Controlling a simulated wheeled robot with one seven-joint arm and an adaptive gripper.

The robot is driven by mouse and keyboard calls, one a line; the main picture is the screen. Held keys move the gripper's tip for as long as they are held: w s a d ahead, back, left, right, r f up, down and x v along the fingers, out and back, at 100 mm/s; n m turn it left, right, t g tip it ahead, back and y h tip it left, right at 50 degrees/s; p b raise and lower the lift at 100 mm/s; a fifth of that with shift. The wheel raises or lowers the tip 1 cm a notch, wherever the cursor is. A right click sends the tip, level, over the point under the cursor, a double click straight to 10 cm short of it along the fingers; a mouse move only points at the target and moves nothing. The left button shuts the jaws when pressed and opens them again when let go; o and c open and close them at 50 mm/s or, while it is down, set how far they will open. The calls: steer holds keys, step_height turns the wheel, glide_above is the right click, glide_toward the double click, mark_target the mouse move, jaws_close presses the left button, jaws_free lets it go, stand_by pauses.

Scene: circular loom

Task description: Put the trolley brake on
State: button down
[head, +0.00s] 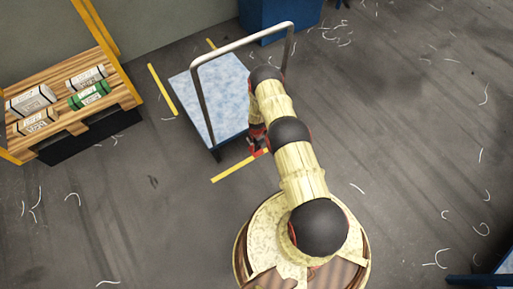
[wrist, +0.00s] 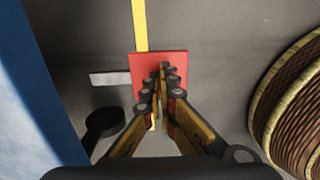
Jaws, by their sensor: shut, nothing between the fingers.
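The trolley (head: 206,82) has a pale blue deck and a grey hoop handle (head: 198,92). Its blue edge (wrist: 45,75) runs down the left of the wrist view. A red brake pedal (wrist: 143,62) lies low beside the trolley, and a bit of red (head: 263,151) shows by my arm in the head view. A grey bar (wrist: 108,78) reaches toward the pedal from the trolley side. My gripper (wrist: 166,75) is shut and empty, its fingertips over the red pedal in the picture. I cannot tell whether they touch it. My arm hides part of the trolley's near right side.
A black wheel (wrist: 103,122) sits under the trolley edge. Yellow floor marks (head: 228,172) surround the trolley. A wooden shelf (head: 125,95) with several packages stands left, a blue box (head: 270,18) behind. Thread scraps litter the open floor on the right.

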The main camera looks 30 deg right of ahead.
steer(key=shift+w+a+t+p, duration=0.1)
steer(key=shift+t+p, duration=0.3)
steer(key=shift+p, duration=1.3)
steer(key=shift+f+p, duration=0.15)
steer(key=shift+p, duration=0.3)
steer(key=shift+s+f+p, duration=0.3)
steer(key=shift+p, duration=0.45)
steer(key=shift+s+f+t, duration=0.1)
steer(key=shift+f+t, duration=0.2)
step_height(320, 180, down, 3)
steer(key=shift+s+r+b, duration=0.1)
steer(key=shift+b, duration=0.85)
steer(key=shift+r, duration=0.1)
